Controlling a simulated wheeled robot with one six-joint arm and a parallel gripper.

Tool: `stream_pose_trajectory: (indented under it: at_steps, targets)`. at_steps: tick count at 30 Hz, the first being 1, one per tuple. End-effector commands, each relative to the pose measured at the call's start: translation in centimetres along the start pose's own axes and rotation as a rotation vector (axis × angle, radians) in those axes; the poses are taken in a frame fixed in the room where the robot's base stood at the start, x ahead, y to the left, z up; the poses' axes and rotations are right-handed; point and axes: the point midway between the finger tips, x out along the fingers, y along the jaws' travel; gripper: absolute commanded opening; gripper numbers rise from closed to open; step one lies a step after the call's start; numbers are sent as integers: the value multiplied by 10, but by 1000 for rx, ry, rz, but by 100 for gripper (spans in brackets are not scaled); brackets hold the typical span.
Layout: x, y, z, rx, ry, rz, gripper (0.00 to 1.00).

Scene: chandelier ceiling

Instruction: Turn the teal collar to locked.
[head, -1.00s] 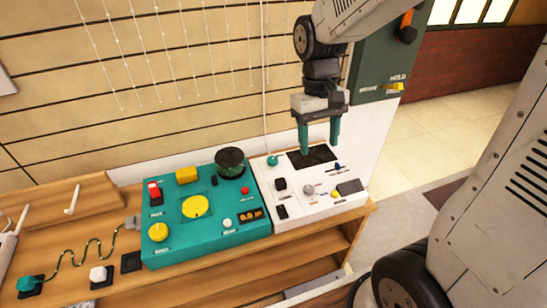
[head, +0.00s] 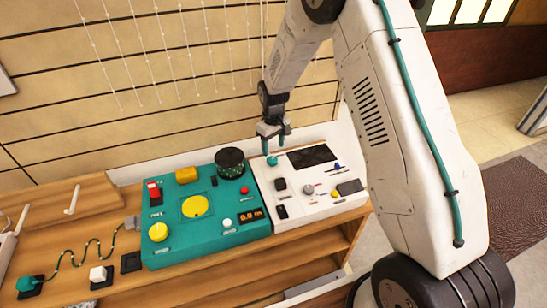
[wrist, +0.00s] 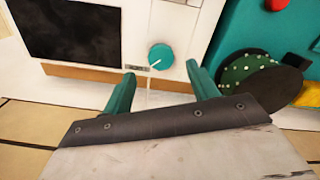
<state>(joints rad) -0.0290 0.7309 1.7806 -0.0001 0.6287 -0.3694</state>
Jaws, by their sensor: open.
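The teal collar (head: 272,160) is a small round knob at the back left corner of the white panel (head: 318,203). It also shows in the wrist view (wrist: 160,57), with a light pointer mark and a small label beside it. A thin white cord runs from it. My gripper (head: 273,148) is open, with its teal fingers just above the collar. In the wrist view the fingertips (wrist: 161,72) are either side of the collar's line, apart from it, with nothing between them but the cord. The label is too small to read.
A dark screen (head: 312,156) lies right of the collar. A teal panel (head: 206,237) with a dark round jar (head: 230,162), yellow dials and buttons adjoins on the left. Both panels stand on a wooden bench (head: 180,276) against a slatted wall (head: 60,90).

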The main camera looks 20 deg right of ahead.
Motion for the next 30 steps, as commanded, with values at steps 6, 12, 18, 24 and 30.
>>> stream_pose_trajectory:
  at_steps: [6, 12, 18, 24, 30]
  targets:
    - [37, 0, 1, 1, -3, -1, 59]
    - [56, 0, 0, 1, -2, 0, 59]
    - [59, 0, 0, 2, -1, 0, 59]
    - [59, 0, 1, 2, -1, 0, 36]
    - [59, 0, 1, 2, -1, 0, 14]
